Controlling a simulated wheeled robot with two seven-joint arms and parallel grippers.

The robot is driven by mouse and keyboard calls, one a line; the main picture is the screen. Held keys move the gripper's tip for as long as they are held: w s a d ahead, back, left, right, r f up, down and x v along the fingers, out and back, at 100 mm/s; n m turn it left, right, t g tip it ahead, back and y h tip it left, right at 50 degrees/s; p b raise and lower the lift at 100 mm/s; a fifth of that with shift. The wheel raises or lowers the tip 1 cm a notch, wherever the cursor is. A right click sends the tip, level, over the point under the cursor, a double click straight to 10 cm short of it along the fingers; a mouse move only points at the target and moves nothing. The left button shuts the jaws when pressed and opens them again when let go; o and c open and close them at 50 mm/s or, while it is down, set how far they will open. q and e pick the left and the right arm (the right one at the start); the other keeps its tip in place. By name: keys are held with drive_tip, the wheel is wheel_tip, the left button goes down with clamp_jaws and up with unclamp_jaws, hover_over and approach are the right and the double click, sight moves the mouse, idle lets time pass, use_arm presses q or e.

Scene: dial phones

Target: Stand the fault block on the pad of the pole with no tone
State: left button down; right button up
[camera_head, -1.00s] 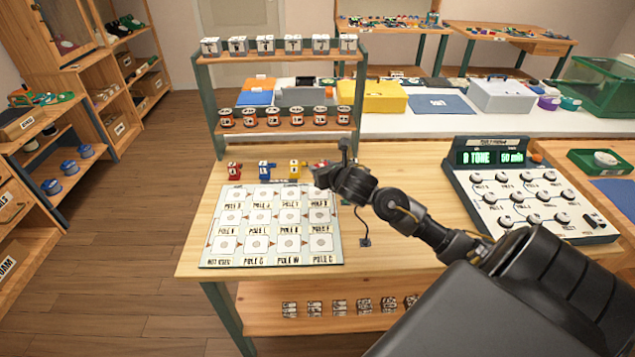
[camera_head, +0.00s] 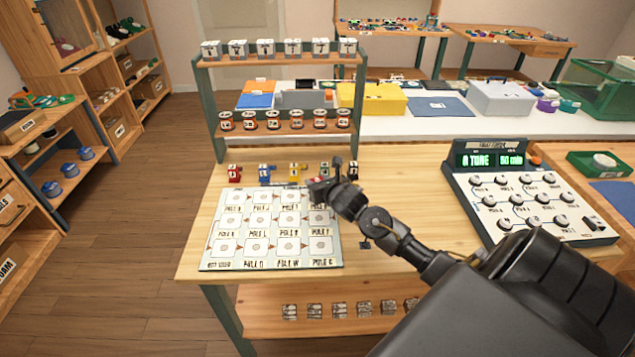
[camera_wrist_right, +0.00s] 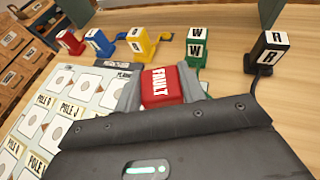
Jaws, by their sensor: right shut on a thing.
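The red fault block (camera_wrist_right: 162,86), labelled FAULT, is held between the jaws of my right gripper (camera_head: 328,180). In the right wrist view, my gripper (camera_wrist_right: 165,92) is shut on it. In the head view, the gripper is over the back right corner of the pole board (camera_head: 212,258), and the block is mostly hidden. The board is a pale sheet with rows of square pads labelled by pole, joined by arrows. Whether the block touches the board cannot be told. My left gripper is not in view.
Behind the board stand small blocks: red (camera_wrist_right: 70,42), blue (camera_wrist_right: 99,42), yellow (camera_wrist_right: 141,42), green (camera_wrist_right: 196,46) and black (camera_wrist_right: 267,50). A dial test box (camera_head: 530,200) with a lit display is at the right. A two-shelf rack (camera_head: 212,135) stands behind.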

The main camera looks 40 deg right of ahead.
drive_tip(key=o, duration=1)
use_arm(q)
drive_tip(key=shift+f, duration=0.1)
use_arm(e)
drive_tip(key=b+v, duration=0.1)
drive_tip(key=v, duration=1)
drive_tip(key=shift+s+a+b, duration=0.1)
drive_tip(key=shift+s+b, duration=0.1)
drive_tip(key=shift+b, duration=0.1)
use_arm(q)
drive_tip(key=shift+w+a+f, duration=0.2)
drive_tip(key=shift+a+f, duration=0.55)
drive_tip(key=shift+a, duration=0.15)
use_arm(e)
drive_tip(key=shift+s+r, duration=0.2)
drive_tip(key=shift+s, duration=0.05)
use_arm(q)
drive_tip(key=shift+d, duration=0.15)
